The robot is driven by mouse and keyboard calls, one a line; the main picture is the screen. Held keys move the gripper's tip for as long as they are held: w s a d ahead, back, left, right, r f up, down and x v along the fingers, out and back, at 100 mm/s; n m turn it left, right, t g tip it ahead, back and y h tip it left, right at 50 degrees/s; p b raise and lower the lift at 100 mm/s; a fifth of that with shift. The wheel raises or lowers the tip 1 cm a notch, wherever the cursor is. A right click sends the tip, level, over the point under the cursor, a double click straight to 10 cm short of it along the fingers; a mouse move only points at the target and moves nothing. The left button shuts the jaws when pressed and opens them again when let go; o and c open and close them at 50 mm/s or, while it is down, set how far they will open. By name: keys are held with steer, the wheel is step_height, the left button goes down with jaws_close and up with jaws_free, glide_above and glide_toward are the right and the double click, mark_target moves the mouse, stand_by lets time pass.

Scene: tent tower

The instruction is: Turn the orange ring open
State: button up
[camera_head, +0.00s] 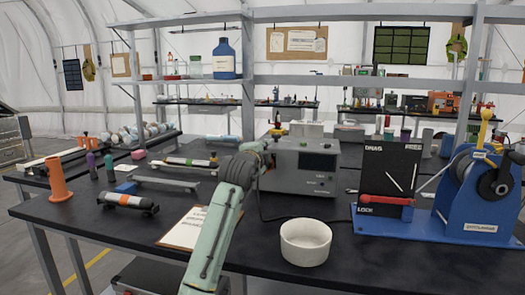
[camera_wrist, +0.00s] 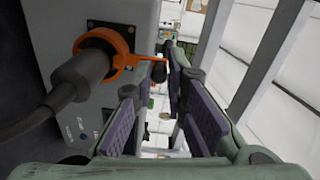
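The orange ring (camera_wrist: 103,45) shows in the wrist view at upper left, around a dark round plug (camera_wrist: 82,72) on the face of a grey box. An orange lever (camera_wrist: 140,58) sticks out from the ring to the right, with a dark end near my fingertips. My gripper (camera_wrist: 160,78) is open, its two purple-padded fingers apart and nothing clearly held between them. In the head view the grey box (camera_head: 306,165) stands on the bench, and my arm reaches to its left side. The ring and my fingers are hidden there.
A thick dark cable (camera_wrist: 30,125) runs from the plug to the left. In the head view a white bowl (camera_head: 305,242) and a clipboard (camera_head: 185,228) lie in front of the box. A blue winch stand (camera_head: 470,195) is at right. Shelf posts rise behind.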

steer(key=o, duration=0.4)
steer(key=shift+s, duration=0.1)
steer(key=v, duration=1.2)
